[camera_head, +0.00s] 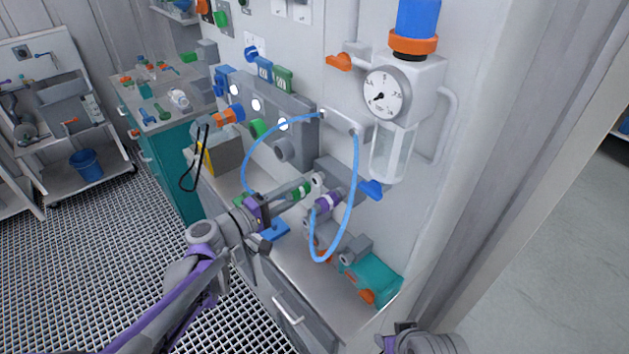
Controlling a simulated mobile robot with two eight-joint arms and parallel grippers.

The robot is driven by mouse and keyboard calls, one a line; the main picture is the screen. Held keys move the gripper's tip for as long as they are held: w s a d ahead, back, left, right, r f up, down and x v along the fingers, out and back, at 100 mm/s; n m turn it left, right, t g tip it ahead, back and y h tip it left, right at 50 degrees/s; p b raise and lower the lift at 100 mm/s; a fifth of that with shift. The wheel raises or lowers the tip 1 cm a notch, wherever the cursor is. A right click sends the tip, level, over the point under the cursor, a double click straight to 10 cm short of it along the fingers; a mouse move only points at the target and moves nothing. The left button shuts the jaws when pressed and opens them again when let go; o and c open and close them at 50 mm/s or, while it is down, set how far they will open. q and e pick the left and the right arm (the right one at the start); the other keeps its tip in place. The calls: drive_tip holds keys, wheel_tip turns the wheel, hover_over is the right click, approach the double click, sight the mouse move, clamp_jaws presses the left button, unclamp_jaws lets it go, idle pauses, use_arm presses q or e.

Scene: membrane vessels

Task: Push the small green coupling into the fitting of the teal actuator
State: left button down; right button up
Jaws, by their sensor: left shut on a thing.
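A blue hose runs from the panel down to this spot. The teal actuator (377,279) lies on the bench at the lower right, well apart from the gripper. A grey block (354,249) and an orange part are beside it; its fitting is too small to make out clearly.
A second blue hose (352,200) loops in front of the purple-banded one. A gauge (384,95) is above.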

sight(286, 198)
use_arm(q)
drive_tip(key=shift+v, duration=1.75)
